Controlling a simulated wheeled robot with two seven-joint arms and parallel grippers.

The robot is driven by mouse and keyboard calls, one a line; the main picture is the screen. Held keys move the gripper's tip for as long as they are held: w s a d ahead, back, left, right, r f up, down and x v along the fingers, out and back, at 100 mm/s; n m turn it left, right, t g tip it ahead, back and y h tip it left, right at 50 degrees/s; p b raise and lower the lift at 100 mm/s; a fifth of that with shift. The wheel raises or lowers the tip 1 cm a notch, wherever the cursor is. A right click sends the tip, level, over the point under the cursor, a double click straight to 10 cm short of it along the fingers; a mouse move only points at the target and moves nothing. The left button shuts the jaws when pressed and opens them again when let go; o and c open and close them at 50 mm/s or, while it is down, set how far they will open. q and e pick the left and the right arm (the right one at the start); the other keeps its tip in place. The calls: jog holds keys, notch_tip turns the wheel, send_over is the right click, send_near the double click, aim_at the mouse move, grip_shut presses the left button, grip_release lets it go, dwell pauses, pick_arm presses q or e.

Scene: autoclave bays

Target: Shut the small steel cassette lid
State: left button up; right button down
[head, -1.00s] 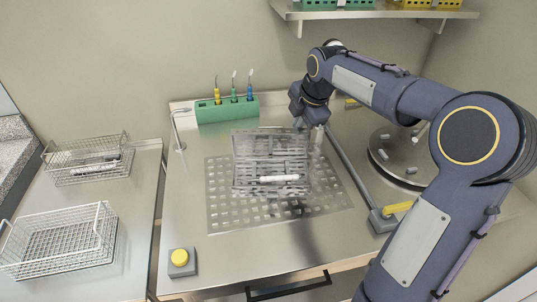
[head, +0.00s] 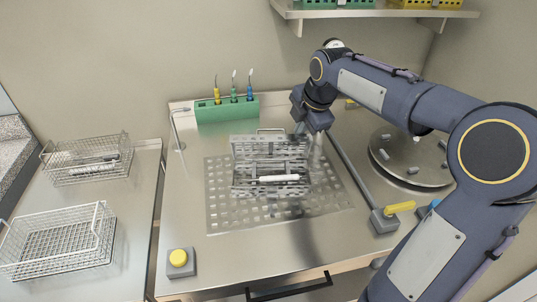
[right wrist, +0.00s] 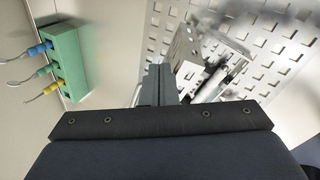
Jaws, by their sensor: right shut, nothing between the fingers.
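The small steel cassette (head: 243,187) sits on the perforated plate, with a white-handled instrument (head: 278,178) lying in it. Its perforated lid (head: 262,145) stands raised at the back edge, so the cassette is open. In the right wrist view the lid (right wrist: 184,48) shows just right of my fingers. My right gripper (head: 299,127) is near the lid's upper right corner in the head view. In the right wrist view its fingers (right wrist: 157,72) are together and hold nothing; I cannot tell whether they touch the lid. My left gripper is not in view.
A green holder (head: 227,109) with several tools stands behind the cassette. A yellow-button box (head: 180,262) is front left, a yellow-handled lever (head: 399,207) right. A round steel disc (head: 400,170) is back right. Wire baskets (head: 60,240) stand left. The front worktop is clear.

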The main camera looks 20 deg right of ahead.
jog(key=shift+s+a, duration=0.1)
jog(key=shift+s, duration=0.15)
jog(key=shift+f, duration=0.1)
notch_tip(320, 180, up, 7)
jog(key=p, duration=0.6)
dwell(0.4)
